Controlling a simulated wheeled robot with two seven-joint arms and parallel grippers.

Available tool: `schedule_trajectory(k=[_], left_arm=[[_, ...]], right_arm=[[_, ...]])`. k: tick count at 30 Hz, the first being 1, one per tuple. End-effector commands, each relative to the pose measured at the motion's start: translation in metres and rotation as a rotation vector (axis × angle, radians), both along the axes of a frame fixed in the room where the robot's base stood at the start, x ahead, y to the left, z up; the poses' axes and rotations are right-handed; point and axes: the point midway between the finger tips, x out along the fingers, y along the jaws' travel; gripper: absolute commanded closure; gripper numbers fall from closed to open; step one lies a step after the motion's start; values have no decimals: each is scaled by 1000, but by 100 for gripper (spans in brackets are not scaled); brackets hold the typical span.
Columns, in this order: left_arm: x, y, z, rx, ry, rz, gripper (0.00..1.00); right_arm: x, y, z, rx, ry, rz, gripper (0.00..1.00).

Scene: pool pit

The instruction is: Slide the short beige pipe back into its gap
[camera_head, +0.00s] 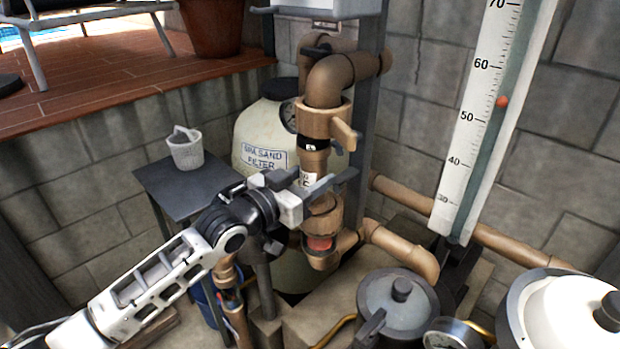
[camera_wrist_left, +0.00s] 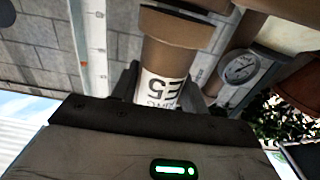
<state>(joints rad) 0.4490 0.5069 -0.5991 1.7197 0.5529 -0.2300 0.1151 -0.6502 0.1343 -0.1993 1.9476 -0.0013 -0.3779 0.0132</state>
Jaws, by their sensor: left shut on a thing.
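The short beige pipe (camera_head: 314,162) carries a white printed label and stands roughly upright in the vertical pipe run in the head view. My left gripper (camera_head: 313,184) is shut around it at the label. In the left wrist view the pipe (camera_wrist_left: 165,58) shows between the fingers (camera_wrist_left: 160,88), with its label facing the camera. Above it are a black band (camera_head: 313,144) and a large beige collar with a handle (camera_head: 325,121). Below it is a beige fitting (camera_head: 324,217) with a red ring (camera_head: 319,243). My fingers partly hide the pipe's lower end, so I cannot tell whether it is seated.
A sand filter tank (camera_head: 258,135) stands close behind the pipe. A grey side table (camera_head: 170,187) with a white basket (camera_head: 186,150) is at left. A pump lid (camera_head: 397,300) and pressure gauge (camera_head: 452,335) are in front at right. A tall thermometer board (camera_head: 482,110) stands at right.

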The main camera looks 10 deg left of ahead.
Motion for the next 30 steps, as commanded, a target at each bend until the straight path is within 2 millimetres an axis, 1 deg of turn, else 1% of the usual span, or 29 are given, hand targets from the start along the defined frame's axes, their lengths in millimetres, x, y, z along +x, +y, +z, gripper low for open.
schedule_trajectory(k=[24, 25, 26, 30], left_arm=[[17, -12, 2, -2, -5, 0, 79], [18, -12, 2, -2, -5, -1, 79], [18, -12, 2, -2, -5, -1, 83], [18, -12, 3, -2, -6, 0, 83]], right_arm=[[0, 0, -7, 0, 0, 0, 20], [0, 0, -7, 0, 0, 0, 20], [0, 0, -7, 0, 0, 0, 20], [0, 0, -7, 0, 0, 0, 20]])
